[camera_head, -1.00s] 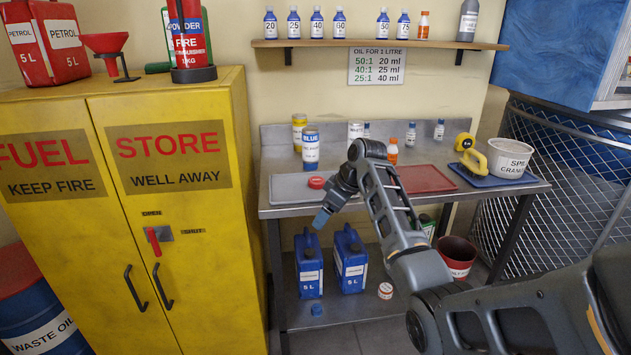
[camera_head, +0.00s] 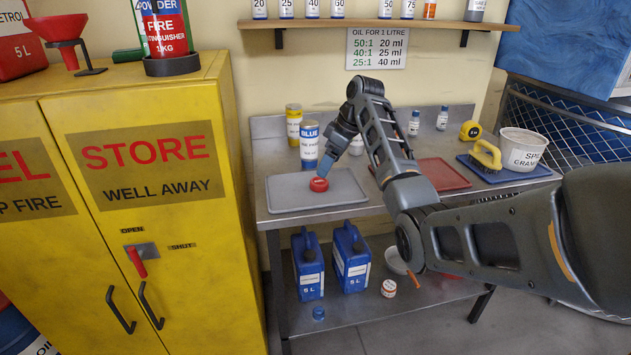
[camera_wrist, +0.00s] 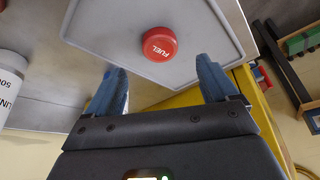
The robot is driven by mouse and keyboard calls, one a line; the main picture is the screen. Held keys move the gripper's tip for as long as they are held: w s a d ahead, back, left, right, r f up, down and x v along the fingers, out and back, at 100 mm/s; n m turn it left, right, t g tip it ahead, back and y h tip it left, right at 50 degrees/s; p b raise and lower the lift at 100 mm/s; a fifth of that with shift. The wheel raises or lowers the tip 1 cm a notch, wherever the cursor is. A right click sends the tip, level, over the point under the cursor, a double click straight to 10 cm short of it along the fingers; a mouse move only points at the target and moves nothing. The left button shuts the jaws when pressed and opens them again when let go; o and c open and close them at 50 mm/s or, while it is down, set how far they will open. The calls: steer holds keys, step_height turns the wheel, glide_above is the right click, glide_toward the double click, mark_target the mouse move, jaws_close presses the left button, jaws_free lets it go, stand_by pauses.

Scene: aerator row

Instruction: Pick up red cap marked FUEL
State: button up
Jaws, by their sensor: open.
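The red cap (camera_head: 318,184) lies on the grey tray (camera_head: 287,198) at the left of the metal bench. In the wrist view the cap (camera_wrist: 159,43) shows the word FUEL on its top, on the bare grey tray (camera_wrist: 103,22). My gripper (camera_wrist: 162,78) is open and empty, its two blue fingers apart. The cap is beyond the fingertips, roughly centred between them, and not gripped. In the head view my gripper (camera_head: 325,168) is close above the cap; the exact gap cannot be told.
A blue-labelled can (camera_head: 309,146) and a yellow can (camera_head: 293,124) stand behind the tray. A red tray (camera_head: 443,174) lies to the right. The yellow fuel cabinet (camera_head: 215,190) stands close on the left. A shelf (camera_head: 380,26) of bottles hangs above.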

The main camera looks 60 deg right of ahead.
mark_target(320, 181)
steer(key=shift+p+x, duration=0.6)
steer(key=shift+x, duration=2.85)
steer(key=c, duration=1.2)
steer(key=shift+o, duration=0.2)
